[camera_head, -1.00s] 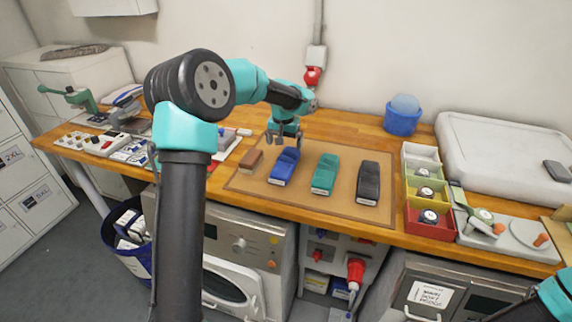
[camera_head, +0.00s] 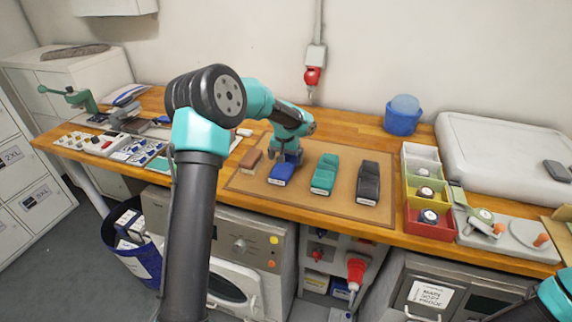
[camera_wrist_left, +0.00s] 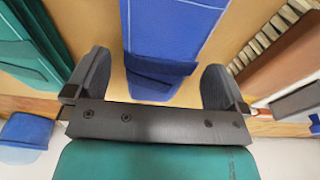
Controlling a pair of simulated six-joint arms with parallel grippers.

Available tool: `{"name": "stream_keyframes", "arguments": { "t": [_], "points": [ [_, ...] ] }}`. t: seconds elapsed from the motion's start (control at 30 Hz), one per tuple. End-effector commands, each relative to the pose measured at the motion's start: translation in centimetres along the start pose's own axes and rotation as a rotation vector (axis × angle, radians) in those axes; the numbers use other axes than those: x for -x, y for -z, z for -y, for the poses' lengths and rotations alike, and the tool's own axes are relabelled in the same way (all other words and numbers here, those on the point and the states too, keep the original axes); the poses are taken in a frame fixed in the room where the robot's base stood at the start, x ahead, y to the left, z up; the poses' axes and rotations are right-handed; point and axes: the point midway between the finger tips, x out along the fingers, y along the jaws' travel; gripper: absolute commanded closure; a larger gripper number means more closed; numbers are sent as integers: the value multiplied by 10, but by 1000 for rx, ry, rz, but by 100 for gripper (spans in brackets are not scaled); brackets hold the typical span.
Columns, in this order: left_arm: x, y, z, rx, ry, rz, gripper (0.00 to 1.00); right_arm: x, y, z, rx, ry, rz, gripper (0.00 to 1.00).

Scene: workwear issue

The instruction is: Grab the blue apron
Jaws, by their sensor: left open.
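The blue apron (camera_head: 281,174) lies folded on the brown mat (camera_head: 330,206), left of a green folded apron (camera_head: 325,174) and a black one (camera_head: 368,183). My left gripper (camera_head: 286,157) is right above the far part of the blue apron and hides some of it. In the left wrist view the open jaws (camera_wrist_left: 155,85) stand on either side of the blue apron (camera_wrist_left: 165,40), with its near end between them. Whether the fingers touch the cloth cannot be told. Of my right arm only a link shows at the lower right; its gripper is out of view.
A brown brush (camera_head: 250,160) lies close left of the blue apron; its bristles (camera_wrist_left: 270,35) show in the left wrist view. Coloured bins (camera_head: 430,216) stand right of the mat. A blue tub (camera_head: 402,120) stands at the back. The mat's front strip is bare.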

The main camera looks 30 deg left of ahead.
Motion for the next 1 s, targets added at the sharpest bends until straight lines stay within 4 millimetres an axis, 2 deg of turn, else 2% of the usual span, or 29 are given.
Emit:
{"name": "stream_keyframes", "arguments": {
  "t": [0.1,0.2,0.67,1.0],
  "points": [
    [-14,0,0,1,0,2,0,0,0,0,0,0,0,57],
    [-19,0,0,1,0,1,0,0,0,0,0,0,0,57],
    [-18,0,0,1,0,0,0,0,0,0,0,0,0,57],
    [-18,0,0,1,0,0,33,0,0,0,0,0,0,57]
  ]
}}
